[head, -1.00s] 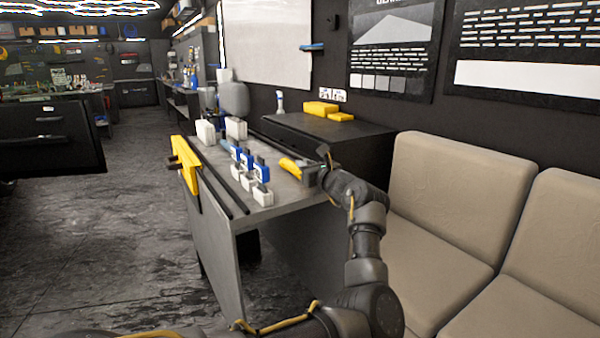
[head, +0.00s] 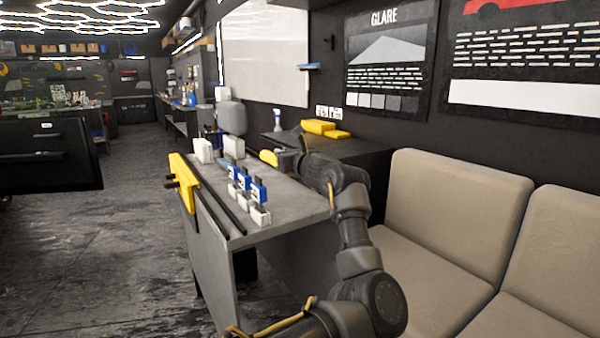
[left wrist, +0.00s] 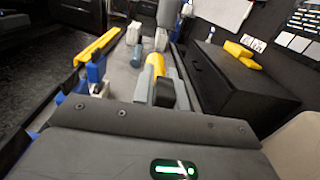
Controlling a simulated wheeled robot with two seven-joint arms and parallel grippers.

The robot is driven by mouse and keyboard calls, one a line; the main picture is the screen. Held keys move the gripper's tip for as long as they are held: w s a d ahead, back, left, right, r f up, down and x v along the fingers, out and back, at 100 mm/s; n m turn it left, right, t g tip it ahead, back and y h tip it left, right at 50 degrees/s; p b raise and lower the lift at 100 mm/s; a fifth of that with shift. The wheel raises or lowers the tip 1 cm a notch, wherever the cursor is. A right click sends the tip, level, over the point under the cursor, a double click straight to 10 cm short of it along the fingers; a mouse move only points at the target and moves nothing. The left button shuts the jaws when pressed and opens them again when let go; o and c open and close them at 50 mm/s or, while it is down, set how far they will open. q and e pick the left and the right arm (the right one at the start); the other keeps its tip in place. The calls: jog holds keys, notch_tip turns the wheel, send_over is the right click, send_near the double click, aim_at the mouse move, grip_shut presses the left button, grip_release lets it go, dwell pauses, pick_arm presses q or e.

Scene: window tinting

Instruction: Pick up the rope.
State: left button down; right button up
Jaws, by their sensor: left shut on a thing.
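My left gripper (head: 287,158) is over the far right part of the grey worktable (head: 285,198). It is shut on a yellow-and-black thing (head: 268,157), whose yellow end sticks out beyond the fingers. In the left wrist view this yellow-and-black thing (left wrist: 153,72) sits between the grey fingers (left wrist: 155,88), and it looks raised above the tabletop. Its full shape is hidden by the gripper. I cannot make out a rope for sure in either view. My right gripper is not in view.
A black cabinet (head: 352,150) with yellow items stands behind; a beige sofa (head: 455,205) is at right.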

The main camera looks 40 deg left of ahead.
pick_arm(q)
jog(key=s+a+r, duration=0.3)
jog(key=s+a, duration=0.3)
jog(key=shift+r, duration=0.25)
